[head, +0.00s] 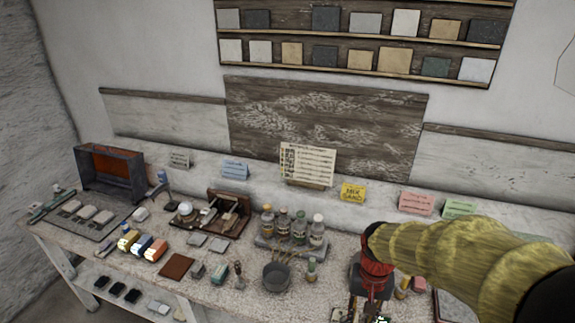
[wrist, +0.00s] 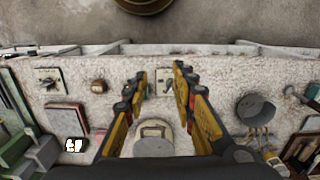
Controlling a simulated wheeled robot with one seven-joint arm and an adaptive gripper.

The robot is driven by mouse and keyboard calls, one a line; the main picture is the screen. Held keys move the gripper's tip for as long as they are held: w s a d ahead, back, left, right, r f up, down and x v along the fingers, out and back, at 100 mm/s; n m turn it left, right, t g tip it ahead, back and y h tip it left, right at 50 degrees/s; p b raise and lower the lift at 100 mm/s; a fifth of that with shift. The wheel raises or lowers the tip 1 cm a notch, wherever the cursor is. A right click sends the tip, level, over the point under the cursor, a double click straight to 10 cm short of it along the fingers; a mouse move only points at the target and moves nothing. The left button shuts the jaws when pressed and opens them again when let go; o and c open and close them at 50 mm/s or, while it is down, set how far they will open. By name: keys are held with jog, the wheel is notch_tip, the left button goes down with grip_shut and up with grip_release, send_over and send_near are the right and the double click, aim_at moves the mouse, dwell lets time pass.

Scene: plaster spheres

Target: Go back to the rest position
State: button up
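My arm, in a yellow-green sleeve, reaches in from the right of the head view. My gripper (head: 368,308) hangs over the front right part of the workbench (head: 225,256), partly cut off by the lower picture edge. In the wrist view, my gripper (wrist: 160,78) has its two yellow-and-black fingers apart with nothing between the tips. It points down at the bench. A pale grey object (wrist: 155,136) lies below, between the fingers and apart from them. A small white round object (head: 185,208) sits by the wooden rack (head: 228,202) at the bench's left.
A dark pot (head: 277,276) stands left of my gripper, and also shows in the wrist view (wrist: 256,109). Several bottles stand on a tray (head: 292,246) behind it. A dark open-fronted box (head: 110,172) is at the far left. Shelves of tiles (head: 365,42) hang on the wall.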

jog(key=s+r+n+t+b, duration=0.3)
jog(key=s+r+t, duration=0.3)
jog(key=s+r, duration=0.6)
jog(key=shift+w+b+v, duration=0.2)
jog(key=shift+b+v, duration=0.35)
jog(key=shift+v, duration=0.55)
jog(key=shift+d+r, duration=0.1)
jog(key=shift+r, duration=0.1)
